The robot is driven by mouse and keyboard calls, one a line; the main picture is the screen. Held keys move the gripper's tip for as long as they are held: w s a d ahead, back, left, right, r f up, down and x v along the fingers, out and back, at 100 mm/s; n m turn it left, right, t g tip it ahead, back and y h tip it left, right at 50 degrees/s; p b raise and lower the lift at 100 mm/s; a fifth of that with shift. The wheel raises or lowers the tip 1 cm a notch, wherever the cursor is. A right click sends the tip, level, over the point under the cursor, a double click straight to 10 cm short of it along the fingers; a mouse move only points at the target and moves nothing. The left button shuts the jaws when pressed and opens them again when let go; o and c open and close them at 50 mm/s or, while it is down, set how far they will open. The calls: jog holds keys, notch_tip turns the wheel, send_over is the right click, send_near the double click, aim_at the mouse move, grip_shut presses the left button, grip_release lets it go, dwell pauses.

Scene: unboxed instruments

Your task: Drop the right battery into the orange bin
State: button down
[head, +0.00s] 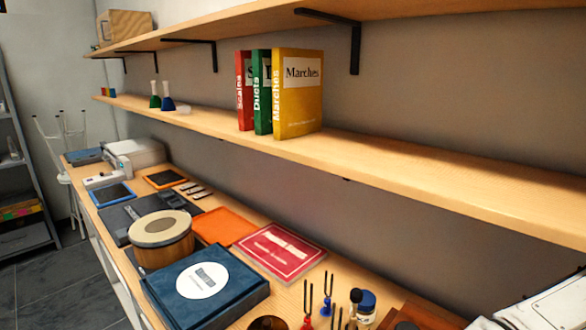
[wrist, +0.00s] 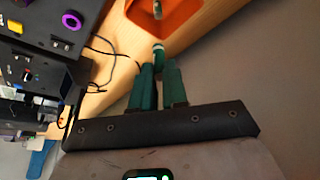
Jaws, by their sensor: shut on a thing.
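My gripper (wrist: 159,70) shows in the wrist view, with its two green fingers closed on a small green battery (wrist: 158,48) with a pale band. The battery sticks out past the fingertips. The orange bin (wrist: 183,22) is at the top of the wrist view, beyond the battery, and is partly cut off by the frame edge. A small grey thing shows inside the bin; I cannot tell what it is. My gripper is not in the head view.
In the wrist view, a dark device with a purple ring (wrist: 72,20) and cables stands left of the bin. In the head view, a long bench holds a drum (head: 160,229), a blue box (head: 205,285), a flat orange thing (head: 224,226) and tuning forks (head: 327,295). Shelves hang above.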

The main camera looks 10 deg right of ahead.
jog(key=shift+w+d+r, duration=0.2)
jog(key=shift+d+r, duration=0.05)
jog(key=shift+r, duration=0.15)
jog(key=shift+d+f+b, duration=0.1)
jog(key=shift+f+b, duration=0.25)
notch_tip(320, 180, down, 6)
jog(key=b, duration=0.4)
jog(key=shift+s+r, duration=0.1)
jog(key=shift+r, duration=0.1)
jog(key=c, duration=1.1)
grip_release()
